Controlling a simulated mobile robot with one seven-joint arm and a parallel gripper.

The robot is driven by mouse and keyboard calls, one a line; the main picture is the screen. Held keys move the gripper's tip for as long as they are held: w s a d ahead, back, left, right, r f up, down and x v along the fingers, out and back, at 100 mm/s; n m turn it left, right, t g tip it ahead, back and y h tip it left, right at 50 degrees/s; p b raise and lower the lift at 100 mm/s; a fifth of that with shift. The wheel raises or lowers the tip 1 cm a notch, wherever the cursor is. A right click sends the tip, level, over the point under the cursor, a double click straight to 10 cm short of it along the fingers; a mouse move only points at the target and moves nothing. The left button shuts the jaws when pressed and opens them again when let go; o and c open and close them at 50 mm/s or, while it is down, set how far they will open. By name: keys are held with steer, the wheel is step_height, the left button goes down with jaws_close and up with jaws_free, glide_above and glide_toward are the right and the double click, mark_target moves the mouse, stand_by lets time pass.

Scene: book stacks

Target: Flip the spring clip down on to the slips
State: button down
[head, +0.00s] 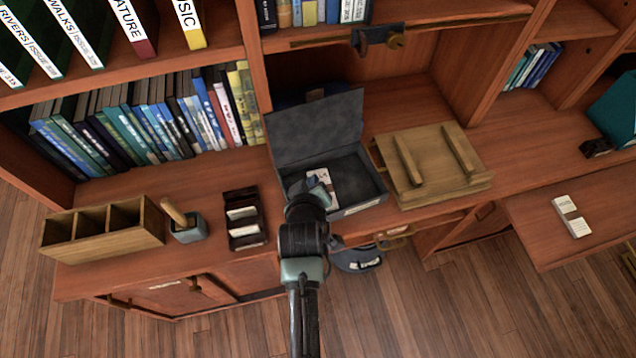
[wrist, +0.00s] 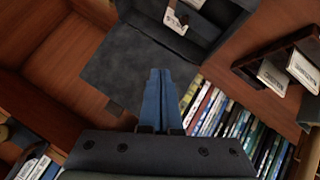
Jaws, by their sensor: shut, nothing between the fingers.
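The grey box (head: 361,206) stands on the wooden counter with its lid (head: 318,130) raised at the back. Pale slips (head: 319,195) lie inside it, partly covered by my arm in the head view. In the wrist view the slips (wrist: 178,20) show at the top edge, with a small dark piece across them that may be the spring clip (wrist: 184,16). I cannot tell its position for sure. My gripper (head: 320,182) is over the box's left part in the head view. In the wrist view its blue fingers (wrist: 160,72) are together and empty, with the lid behind them.
A wooden slatted press (head: 430,168) sits right of the box. Left are a dark card holder (head: 243,218), a grey cup with a wooden handle (head: 187,228) and a compartment tray (head: 105,232). Banded slips (head: 571,216) lie far right. Bookshelves stand behind.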

steer(key=shift+s+d+r, duration=0.4)
steer(key=shift+s+r, duration=0.2)
steer(key=shift+r, duration=0.05)
steer(key=shift+s+d+r, duration=0.35)
steer(key=shift+s+r, duration=0.2)
steer(key=shift+r, duration=0.1)
